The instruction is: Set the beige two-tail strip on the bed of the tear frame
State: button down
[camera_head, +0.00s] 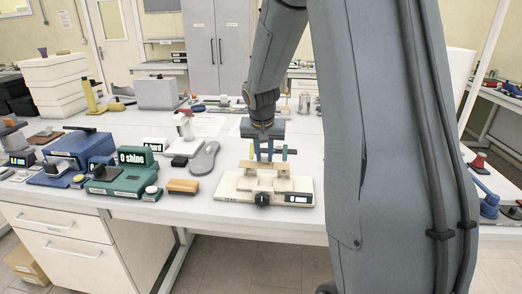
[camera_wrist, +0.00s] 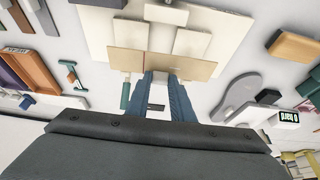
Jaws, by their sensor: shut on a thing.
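The beige strip (camera_head: 263,166) is held crosswise in my gripper (camera_head: 264,157), level and just over the cream tear frame (camera_head: 296,198). In the wrist view the strip (camera_wrist: 193,69) runs across the tips of my blue gripper fingers (camera_wrist: 163,76), which are shut on its near edge. A thin red mark shows on the strip left of the fingers. The frame (camera_wrist: 97,30) lies beyond it with pale raised blocks. The frame has a black knob and a small display at its front. I cannot tell whether the strip touches the bed.
A grey shoe sole (camera_head: 203,159) and a tan-topped brush (camera_head: 183,186) lie left of the frame. A green tester (camera_head: 120,181) and a blue tester (camera_head: 77,148) stand further left. The bench's front edge is close to the frame.

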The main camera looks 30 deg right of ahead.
aim_at(265, 165)
jog(key=shift+s+d, duration=0.2)
jog(key=shift+d, duration=0.05)
jog(key=shift+f+b, duration=2.5)
jog(key=shift+f, duration=0.4)
jog(key=shift+f+b, duration=1.05)
jog(key=shift+b, duration=0.15)
jog(key=c, duration=1.5)
grip_release()
jog(key=shift+o, duration=0.2)
jog(key=shift+a+r, duration=0.1)
jog(key=shift+r, duration=0.05)
jog(key=shift+b+v, duration=0.45)
jog(key=shift+v, duration=3.35)
jog(key=shift+s, duration=0.1)
